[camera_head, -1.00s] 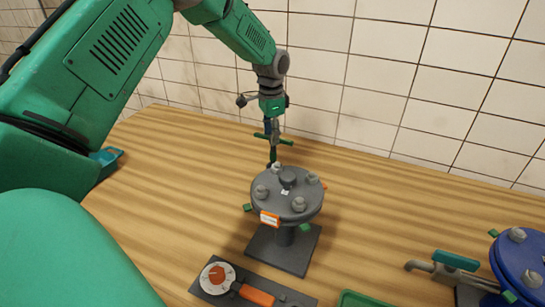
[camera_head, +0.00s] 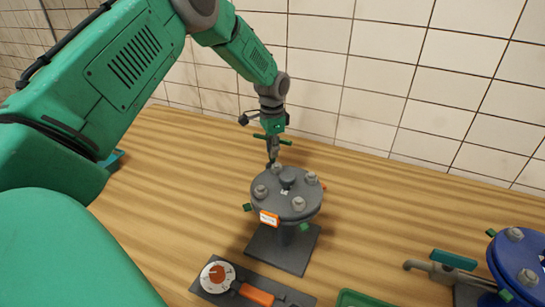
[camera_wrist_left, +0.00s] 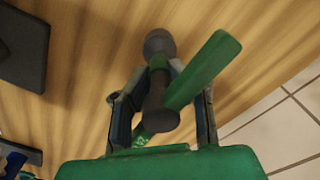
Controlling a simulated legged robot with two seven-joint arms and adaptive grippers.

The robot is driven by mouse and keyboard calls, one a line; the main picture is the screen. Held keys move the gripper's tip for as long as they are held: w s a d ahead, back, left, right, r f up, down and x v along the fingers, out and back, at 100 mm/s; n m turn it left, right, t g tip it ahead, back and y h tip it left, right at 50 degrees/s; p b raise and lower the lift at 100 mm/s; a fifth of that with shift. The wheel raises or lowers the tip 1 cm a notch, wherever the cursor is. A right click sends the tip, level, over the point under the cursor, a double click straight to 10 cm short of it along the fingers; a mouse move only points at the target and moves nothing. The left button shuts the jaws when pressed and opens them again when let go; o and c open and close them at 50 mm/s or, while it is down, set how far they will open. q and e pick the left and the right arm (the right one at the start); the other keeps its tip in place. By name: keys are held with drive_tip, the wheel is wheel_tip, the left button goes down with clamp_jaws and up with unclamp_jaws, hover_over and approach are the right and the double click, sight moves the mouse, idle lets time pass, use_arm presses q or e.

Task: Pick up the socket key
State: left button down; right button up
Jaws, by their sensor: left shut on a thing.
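The socket key (camera_head: 259,136) has a green crossbar and a dark shaft. It stands about upright behind the grey flange (camera_head: 262,186). My left gripper (camera_head: 272,150) comes down over it from above and is shut on it. In the left wrist view the key's green bar (camera_wrist_left: 208,68) slants between the two fingers of the left gripper (camera_wrist_left: 160,90), with its dark round end beyond them over the wood. In the head view the flange's back bolt covers the key's lower end, so I cannot tell whether it touches the table. My right gripper is not in view.
The grey flange with several bolts stands on a dark base plate (camera_head: 260,245) close in front of the key. A dial tool with an orange handle (camera_head: 257,294) lies nearer. A blue flange (camera_head: 520,262) is at the right. A tiled wall (camera_head: 390,80) closes the back.

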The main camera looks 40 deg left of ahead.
use_arm(q)
drive_tip(key=shift+d+r, duration=0.1)
drive_tip(key=shift+r, duration=0.05)
wheel_tip(320, 180, up, 10)
drive_tip(key=shift+f+b, duration=0.15)
drive_tip(key=shift+b, duration=0.2)
drive_tip(key=shift+f, duration=0.1)
idle(0.7)
